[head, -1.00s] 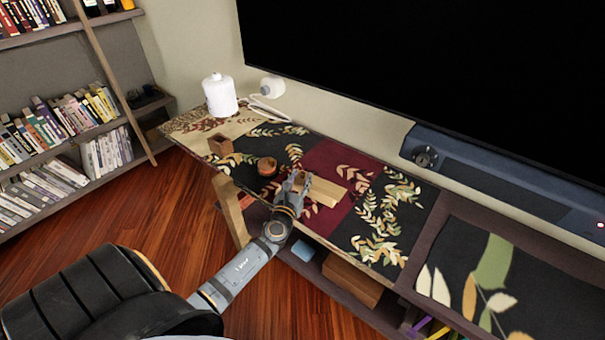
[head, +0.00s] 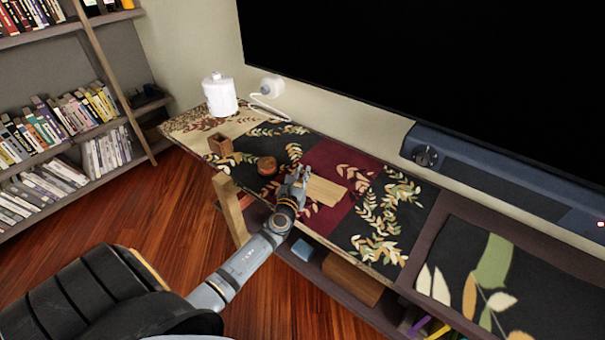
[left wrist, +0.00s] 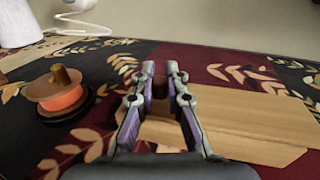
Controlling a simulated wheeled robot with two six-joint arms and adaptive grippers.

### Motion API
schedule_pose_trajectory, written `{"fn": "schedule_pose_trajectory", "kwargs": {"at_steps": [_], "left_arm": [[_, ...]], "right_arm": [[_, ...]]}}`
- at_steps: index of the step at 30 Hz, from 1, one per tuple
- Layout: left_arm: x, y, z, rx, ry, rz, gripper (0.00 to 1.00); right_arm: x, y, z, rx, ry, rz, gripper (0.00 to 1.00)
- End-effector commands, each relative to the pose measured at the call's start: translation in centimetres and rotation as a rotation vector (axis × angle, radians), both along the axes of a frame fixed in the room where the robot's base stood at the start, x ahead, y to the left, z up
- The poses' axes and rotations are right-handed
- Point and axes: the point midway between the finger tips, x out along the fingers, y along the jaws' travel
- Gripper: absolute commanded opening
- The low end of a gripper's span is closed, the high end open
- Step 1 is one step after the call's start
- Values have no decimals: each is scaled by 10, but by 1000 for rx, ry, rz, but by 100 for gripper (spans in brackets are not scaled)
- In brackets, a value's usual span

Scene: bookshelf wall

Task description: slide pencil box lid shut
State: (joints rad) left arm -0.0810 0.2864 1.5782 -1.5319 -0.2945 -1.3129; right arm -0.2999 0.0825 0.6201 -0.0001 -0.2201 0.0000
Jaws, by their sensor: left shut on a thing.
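The pencil box (head: 326,191) is a pale wooden box lying on the dark red part of the patterned cloth. In the left wrist view its light wooden top (left wrist: 245,118) extends right from my fingers, with a lower plank edge along the near side. My left gripper (head: 300,177) is at the box's left end. In the left wrist view its fingers (left wrist: 161,75) are close together over a dark brown patch at that end. It is shut on the pencil box; the fingers hide whether it grips the lid or the body. My right gripper is not in view.
A white canister (head: 220,95) is at the back left. A large black screen (head: 430,80) rises behind. Cloth right of the box is clear.

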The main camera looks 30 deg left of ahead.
Motion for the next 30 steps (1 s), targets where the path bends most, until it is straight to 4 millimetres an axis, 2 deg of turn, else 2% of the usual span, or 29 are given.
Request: {"fn": "schedule_pose_trajectory", "kwargs": {"at_steps": [5,11,18,19,24,30], "left_arm": [[0,2,-1,1,0,0,0],[-1,22,-1,3,0,0,0],[-1,23,0,-1,0,0,0],[-1,23,0,-1,0,0,15],[-1,23,0,-1,0,0,36],[-1,22,0,0,0,0,36]], "right_arm": [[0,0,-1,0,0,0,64],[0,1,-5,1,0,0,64],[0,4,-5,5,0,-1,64],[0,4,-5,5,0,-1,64],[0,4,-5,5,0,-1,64],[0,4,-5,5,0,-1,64]]}}
